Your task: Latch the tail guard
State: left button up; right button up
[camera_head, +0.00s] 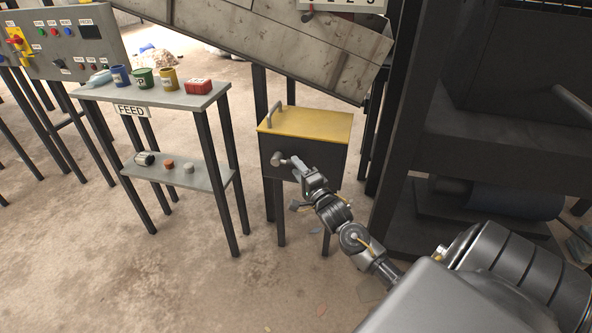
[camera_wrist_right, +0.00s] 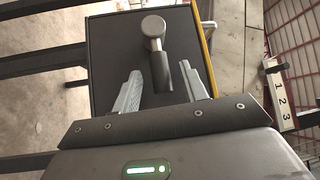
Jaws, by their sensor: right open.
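The tail guard (camera_head: 322,124) is a yellow lid with a grey bar handle (camera_head: 273,113), lying flat on a dark box on legs. A grey latch knob with a short lever (camera_head: 277,159) sticks out of the box's front face. In the right wrist view the latch (camera_wrist_right: 153,28) shows as a round knob with a stub pointing down between my fingers. My right gripper (camera_head: 297,167) is open at the box front, and its two fingers (camera_wrist_right: 162,82) stand on either side of the stub, apart from it. My left gripper is not in view.
A grey FEED table (camera_head: 152,98) with small cans and a red block stands left of the box. Its lower shelf (camera_head: 180,180) holds several small parts. A sloped metal chute (camera_head: 270,40) hangs above and behind. A dark machine frame (camera_head: 395,130) stands close on the right.

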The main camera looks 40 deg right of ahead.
jog(key=shift+w+d+r, duration=0.1)
jog(key=shift+w, duration=0.45)
grip_shut()
